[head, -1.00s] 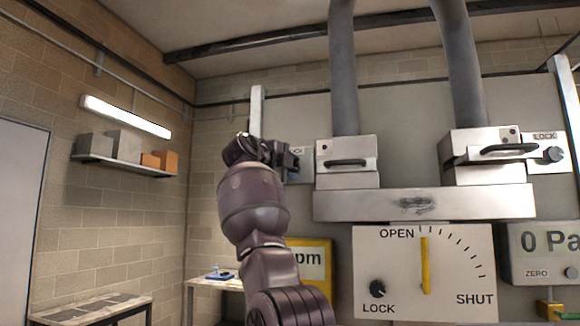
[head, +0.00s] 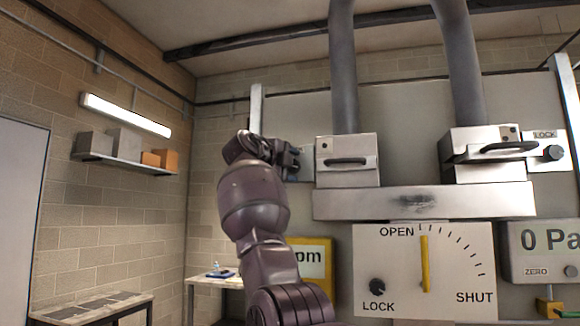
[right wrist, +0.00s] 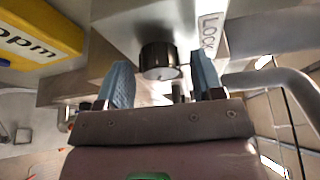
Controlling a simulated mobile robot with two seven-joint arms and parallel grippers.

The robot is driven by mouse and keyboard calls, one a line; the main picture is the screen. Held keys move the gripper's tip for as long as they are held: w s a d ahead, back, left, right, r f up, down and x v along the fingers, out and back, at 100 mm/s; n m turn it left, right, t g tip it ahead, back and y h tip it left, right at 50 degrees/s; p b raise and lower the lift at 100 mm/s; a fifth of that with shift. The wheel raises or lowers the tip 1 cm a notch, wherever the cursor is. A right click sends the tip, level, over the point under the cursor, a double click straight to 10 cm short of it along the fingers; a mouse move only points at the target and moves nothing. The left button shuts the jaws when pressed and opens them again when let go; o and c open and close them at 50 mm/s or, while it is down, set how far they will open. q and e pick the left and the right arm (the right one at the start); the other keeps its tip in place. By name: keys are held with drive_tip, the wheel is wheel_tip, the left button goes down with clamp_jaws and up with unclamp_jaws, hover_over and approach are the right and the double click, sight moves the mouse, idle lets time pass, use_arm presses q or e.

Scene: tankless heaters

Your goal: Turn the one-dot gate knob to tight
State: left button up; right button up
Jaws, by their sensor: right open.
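In the head view my right gripper (head: 296,160) covers this knob. My right gripper (right wrist: 165,85) is open, with one blue finger on each side of the knob in the picture. Whether the fingers touch it I cannot tell. My left gripper is not in view.
The two-dot gate (head: 490,155) has its own LOCK knob (head: 553,153) at the right. Below are a dial panel (head: 450,290) with a yellow pointer, a yellow ppm box (head: 318,247) and a 0 Pa display (head: 545,245). Open air lies left of my arm.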

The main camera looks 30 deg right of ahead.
drive_tip(key=b+v, duration=0.1)
drive_tip(key=v, duration=0.9)
drive_tip(key=shift+s+a, duration=0.15)
drive_tip(key=shift+a, duration=0.2)
drive_tip(key=shift+n, duration=0.3)
